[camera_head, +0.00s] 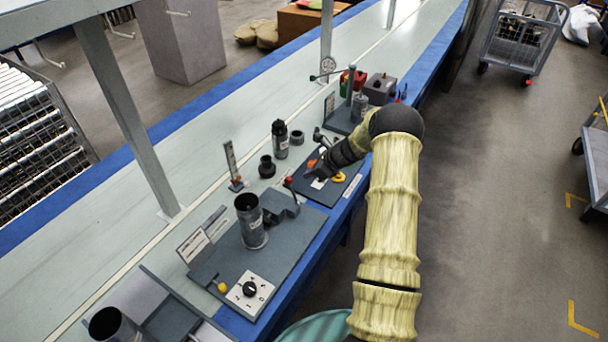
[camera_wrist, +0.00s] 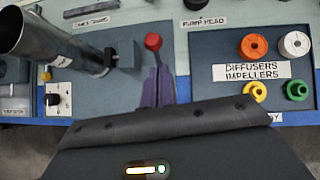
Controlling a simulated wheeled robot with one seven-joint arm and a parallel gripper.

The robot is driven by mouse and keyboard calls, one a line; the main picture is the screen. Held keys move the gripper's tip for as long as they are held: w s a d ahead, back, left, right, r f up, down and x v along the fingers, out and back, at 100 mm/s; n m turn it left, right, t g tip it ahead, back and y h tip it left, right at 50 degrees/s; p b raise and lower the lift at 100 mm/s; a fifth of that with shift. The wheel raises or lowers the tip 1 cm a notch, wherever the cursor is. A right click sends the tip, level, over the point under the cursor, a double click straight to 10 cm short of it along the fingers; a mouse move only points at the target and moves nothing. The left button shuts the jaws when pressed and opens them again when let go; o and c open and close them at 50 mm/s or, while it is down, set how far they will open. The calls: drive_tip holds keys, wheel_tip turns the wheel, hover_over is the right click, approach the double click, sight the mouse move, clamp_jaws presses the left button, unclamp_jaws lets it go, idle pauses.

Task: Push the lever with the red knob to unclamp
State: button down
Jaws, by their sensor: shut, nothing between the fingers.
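The lever's red knob (camera_wrist: 153,41) shows upright in the wrist view, just beyond the tips of my purple fingers. The same red knob (camera_head: 288,181) stands in the head view on a lever beside the grey clamp block (camera_head: 280,207). My gripper (camera_wrist: 158,72) is shut and empty, its fingers in front of the lever's stem, which they partly hide. I cannot tell whether they touch it. In the head view my gripper (camera_head: 311,174) is small, close to the right of the knob. A grey metal tube (camera_head: 250,222) stands at the clamp; it also shows in the wrist view (camera_wrist: 62,45).
A dark board with orange, white, yellow and green rings (camera_wrist: 255,46) lies to the right. A dial switch plate (camera_head: 250,293) and yellow button (camera_head: 222,287) are on the clamp's board. Black fittings (camera_head: 280,140) stand behind. The blue table edge (camera_wrist: 192,90) is near.

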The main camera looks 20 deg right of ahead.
wheel_tip(320, 180, up, 8)
drive_tip(key=s+d, duration=0.1)
drive_tip(key=d, duration=0.1)
drive_tip(key=shift+s+f, duration=0.15)
drive_tip(key=shift+s, duration=0.25)
drive_tip(key=s+a+r+n+g+h+p, duration=0.25)
drive_tip(key=s+a+r+n, duration=0.55)
drive_tip(key=s+a+n, duration=0.4)
drive_tip(key=s+a+r+n+h+p, duration=0.1)
drive_tip(key=s+a+r+n, duration=0.2)
drive_tip(key=s+n, duration=0.4)
drive_tip(key=s+a+r+n+h+p, duration=0.1)
drive_tip(key=s+a+r+n+h, duration=0.1)
drive_tip(key=s+n, duration=0.6)
drive_tip(key=s+a+r, duration=0.1)
drive_tip(key=s+r, duration=0.1)
drive_tip(key=s, duration=0.1)
drive_tip(key=shift+s+g, duration=0.15)
drive_tip(key=shift+g, duration=0.2)
